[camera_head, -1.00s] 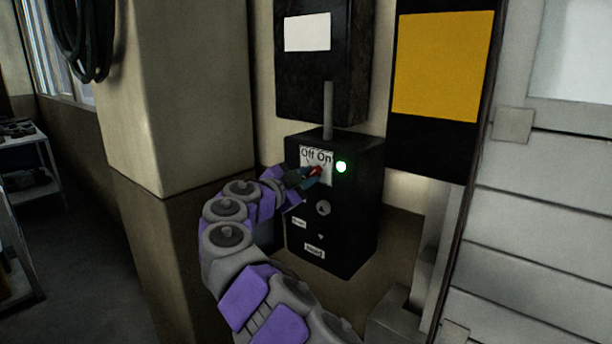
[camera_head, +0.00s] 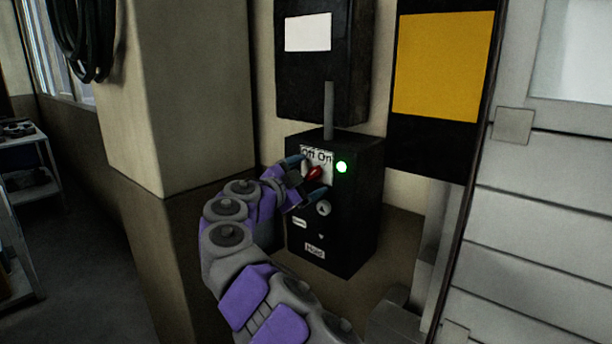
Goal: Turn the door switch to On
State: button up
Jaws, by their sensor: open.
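The black switch box (camera_head: 355,205) is mounted on the wall, with a white "Off On" label (camera_head: 325,157) near its top. The red door switch (camera_head: 314,174) sits just below the label and its tip points up and to the right, toward "On". A green light (camera_head: 341,167) glows right of the label. My gripper (camera_head: 305,177) is at the box front, its blue-tipped fingers open, one above left and one below right of the red switch. I cannot tell whether either finger touches it. My gripper hides part of the box's left side.
Below the switch are a round grey knob (camera_head: 323,208) and a "Hold" label (camera_head: 314,251). A dark panel (camera_head: 325,75) hangs above, joined by a grey pipe. A yellow-faced black panel (camera_head: 443,70) and a pale slatted door (camera_head: 545,240) stand right. A wall column (camera_head: 180,90) stands left.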

jog(key=v, duration=0.7)
dwell(0.3)
